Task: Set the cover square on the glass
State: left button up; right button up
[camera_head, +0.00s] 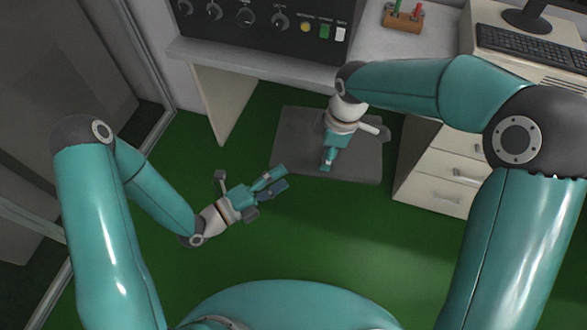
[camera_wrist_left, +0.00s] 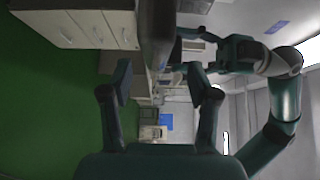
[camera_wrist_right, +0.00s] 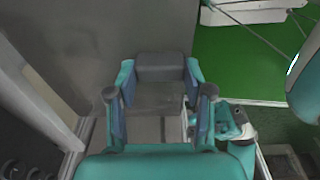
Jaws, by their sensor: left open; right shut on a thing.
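A flat dark grey panel, apparently the cover (camera_head: 285,145), is in the head view under my right gripper (camera_head: 327,165). In the right wrist view, the fingers of my right gripper (camera_wrist_right: 160,82) are on both sides of a grey block (camera_wrist_right: 168,67) on the panel's face (camera_wrist_right: 90,30). The grip hides part of the block. In the left wrist view the panel (camera_wrist_left: 157,30) shows nearly edge-on. My left gripper (camera_head: 277,180) is open and empty, left of and below the panel in the head view. I cannot make out the glass.
A desk (camera_head: 400,45) with a black control box (camera_head: 255,25) stands at the back. A drawer cabinet (camera_head: 440,180) is right of the panel. A keyboard (camera_head: 525,45) and a small wooden rack (camera_head: 403,18) are at the upper right. The green floor (camera_head: 330,235) is clear in front.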

aim_at(293, 172)
pick_arm(q)
jog(key=x, duration=0.4)
jog(key=shift+w+d, duration=0.3)
grip_shut()
pick_arm(e)
jog(key=o, duration=1.5)
